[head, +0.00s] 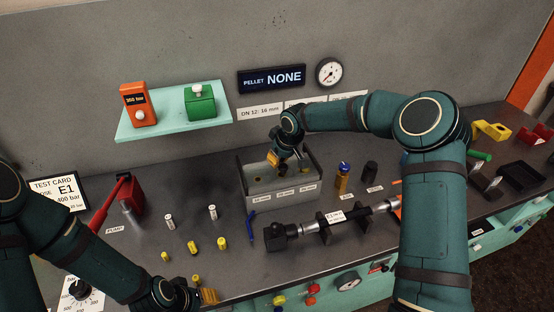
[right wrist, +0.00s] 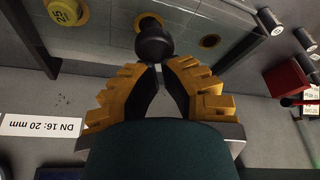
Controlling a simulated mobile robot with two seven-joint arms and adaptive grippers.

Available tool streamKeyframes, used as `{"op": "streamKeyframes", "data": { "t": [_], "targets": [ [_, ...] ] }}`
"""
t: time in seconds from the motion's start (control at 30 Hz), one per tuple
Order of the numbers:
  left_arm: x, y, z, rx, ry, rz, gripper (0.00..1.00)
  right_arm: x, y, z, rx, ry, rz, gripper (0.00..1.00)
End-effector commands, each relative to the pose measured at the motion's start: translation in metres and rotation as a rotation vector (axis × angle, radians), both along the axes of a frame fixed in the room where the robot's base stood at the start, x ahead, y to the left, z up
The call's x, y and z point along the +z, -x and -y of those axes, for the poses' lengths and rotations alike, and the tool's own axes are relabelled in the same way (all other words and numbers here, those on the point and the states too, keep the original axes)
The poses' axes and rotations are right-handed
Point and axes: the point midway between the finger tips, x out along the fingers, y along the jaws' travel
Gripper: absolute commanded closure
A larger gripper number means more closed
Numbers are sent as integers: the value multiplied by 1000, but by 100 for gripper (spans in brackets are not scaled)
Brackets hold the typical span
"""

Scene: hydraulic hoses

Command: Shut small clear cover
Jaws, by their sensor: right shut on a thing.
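A grey box (head: 272,200) with size labels on its front stands at the middle of the bench. What looks like the small clear cover (right wrist: 105,38) shows only as faint see-through edges in the right wrist view; its angle is hard to tell. My right gripper (head: 280,160) is over the box. In the right wrist view its orange fingers (right wrist: 158,72) close on a black knob (right wrist: 153,44), which seems to belong to the cover. My left gripper (head: 207,296) is low at the front left, partly cut off; its opening is unclear.
Several small fittings (head: 193,247) stand left of the box. A blue tool (head: 251,228) and a hose assembly in a cradle (head: 334,222) lie in front. A red pump (head: 128,195) is at left. A mint shelf (head: 173,112) hangs above.

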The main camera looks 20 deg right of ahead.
Motion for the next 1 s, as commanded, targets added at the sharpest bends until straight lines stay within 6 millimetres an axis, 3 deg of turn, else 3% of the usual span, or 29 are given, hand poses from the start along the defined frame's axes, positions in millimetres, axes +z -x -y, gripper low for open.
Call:
{"op": "streamKeyframes", "data": {
  "t": [0.2, 0.37, 0.8, 1.0],
  "targets": [
    [1, -1, 0, 0, 0, 1, 53, -5, 3, 4, -4, 7, -16, 100],
    [1, 0, 0, 0, 0, 1, 53, 2, 5, 7, -5, 9, -15, 100],
    [1, 0, 0, 0, 0, 1, 53, 83, 28, 16, -2, 5, -3, 100],
    [1, 0, 0, 0, 0, 1, 53, 106, 35, 18, 0, 3, -4, 100]
  ]
}}
